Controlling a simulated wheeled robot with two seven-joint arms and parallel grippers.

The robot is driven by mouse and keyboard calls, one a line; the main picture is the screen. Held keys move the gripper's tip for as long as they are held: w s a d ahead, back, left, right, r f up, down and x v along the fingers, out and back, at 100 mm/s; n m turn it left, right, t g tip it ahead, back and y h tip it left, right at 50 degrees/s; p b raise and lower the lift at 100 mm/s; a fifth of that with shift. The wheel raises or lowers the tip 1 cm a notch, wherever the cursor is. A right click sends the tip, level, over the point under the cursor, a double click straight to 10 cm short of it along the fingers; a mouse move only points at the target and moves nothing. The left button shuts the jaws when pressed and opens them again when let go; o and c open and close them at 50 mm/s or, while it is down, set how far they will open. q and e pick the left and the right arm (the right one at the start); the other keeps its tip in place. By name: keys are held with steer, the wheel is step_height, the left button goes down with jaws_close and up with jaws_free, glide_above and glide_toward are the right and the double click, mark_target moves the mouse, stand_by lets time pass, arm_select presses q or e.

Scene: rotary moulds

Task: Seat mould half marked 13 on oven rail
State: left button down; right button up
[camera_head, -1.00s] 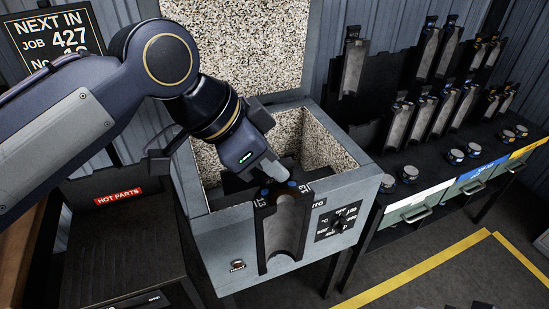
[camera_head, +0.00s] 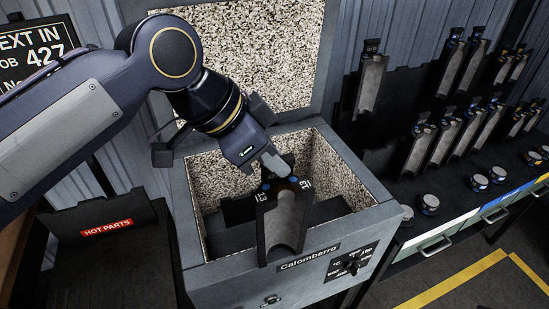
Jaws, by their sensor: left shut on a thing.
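My left gripper (camera_head: 277,168) is shut on the upper end of a dark mould half (camera_head: 288,224) with a grey half-round channel and blue dots near the top. Small white marks beside the dots look like a 13, but are hard to read. The mould half hangs tilted over the open oven (camera_head: 350,225), its lower end near the front wall; I cannot tell whether it touches. Inside the oven a dark surface (camera_head: 229,238) shows left of the mould half; the rail is not clearly visible. My right gripper is not in view.
The oven lid (camera_head: 250,50) stands raised behind. A dark bench with a HOT PARTS label (camera_head: 106,228) is at left. At right a rack holds several mould halves (camera_head: 425,145), with round pucks (camera_head: 430,204) in front. A job sign (camera_head: 38,52) hangs at upper left.

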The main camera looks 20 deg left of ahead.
arm_select(q)
steer(key=w+a+p, duration=0.5)
steer(key=w+a, duration=0.3)
steer(key=w, duration=0.3)
steer(key=w+a+p, duration=0.5)
steer(key=w+a, duration=0.4)
steer(key=w, duration=0.3)
steer(key=shift+a+r, duration=0.15)
steer(key=shift+r, duration=0.15)
stand_by(1.6)
steer(key=shift+w, duration=0.1)
steer(key=shift+f, duration=0.1)
